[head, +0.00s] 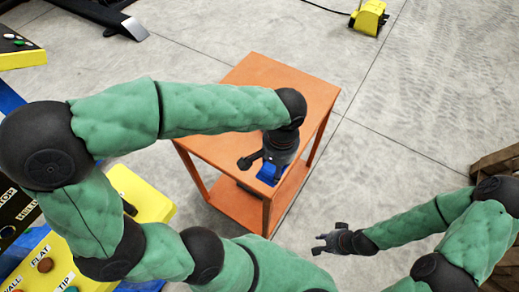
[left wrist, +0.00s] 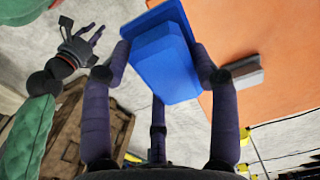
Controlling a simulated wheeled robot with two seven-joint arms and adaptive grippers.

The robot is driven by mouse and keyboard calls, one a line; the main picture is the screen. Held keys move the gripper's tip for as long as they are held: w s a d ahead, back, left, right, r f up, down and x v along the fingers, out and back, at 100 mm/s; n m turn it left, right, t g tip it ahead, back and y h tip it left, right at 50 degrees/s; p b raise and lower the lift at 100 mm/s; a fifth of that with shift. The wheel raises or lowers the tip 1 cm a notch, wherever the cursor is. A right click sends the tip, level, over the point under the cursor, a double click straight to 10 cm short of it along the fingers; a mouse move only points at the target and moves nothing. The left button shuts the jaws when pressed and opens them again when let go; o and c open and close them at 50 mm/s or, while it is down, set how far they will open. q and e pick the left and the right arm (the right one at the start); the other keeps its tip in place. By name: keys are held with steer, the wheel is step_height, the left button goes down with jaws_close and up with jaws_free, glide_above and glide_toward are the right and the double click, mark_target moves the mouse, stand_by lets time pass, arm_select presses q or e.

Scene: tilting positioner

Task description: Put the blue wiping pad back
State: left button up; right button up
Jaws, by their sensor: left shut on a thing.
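The blue wiping pad (left wrist: 160,55) is a blue block between the fingers of my left gripper (left wrist: 160,75) in the left wrist view. In the head view, my left gripper (head: 266,166) is over the front part of the orange table (head: 235,150), and a bit of the blue pad (head: 268,175) shows below it. I cannot tell whether the pad touches the tabletop. My right gripper (head: 324,242) is open and empty, in front of the table to the right. It also shows in the left wrist view (left wrist: 82,42) with its fingers spread.
A small grey block (left wrist: 243,74) is by the table's edge in the left wrist view. Yellow-and-black control panels (head: 45,260) stand at lower left. A wooden crate (head: 500,165) is at the right edge. A yellow pedal (head: 369,17) lies on the floor behind.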

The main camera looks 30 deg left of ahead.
arm_select(q)
steer(key=shift+d, duration=0.15)
steer(key=w+a+f+b, duration=0.1)
steer(key=w+a+f, duration=0.1)
steer(key=a+f, duration=0.1)
steer(key=w+a+f+b, duration=0.2)
steer(key=w+a+f, duration=0.1)
steer(key=w+a+f+b, duration=0.2)
steer(key=w+a+f, duration=0.1)
steer(key=a, duration=0.1)
steer(key=shift+w+a+f+b, duration=0.1)
steer(key=shift+a+f+b, duration=0.1)
steer(key=shift+b, duration=0.1)
step_height(320, 180, down, 3)
steer(key=shift+w+a+f+b, duration=0.1)
steer(key=shift+w+f+b, duration=0.1)
steer(key=shift+b, duration=0.5)
steer(key=o, duration=1)
steer(key=shift+r, duration=0.1)
step_height(320, 180, up, 12)
steer(key=p, duration=0.4)
steer(key=shift+p, duration=0.3)
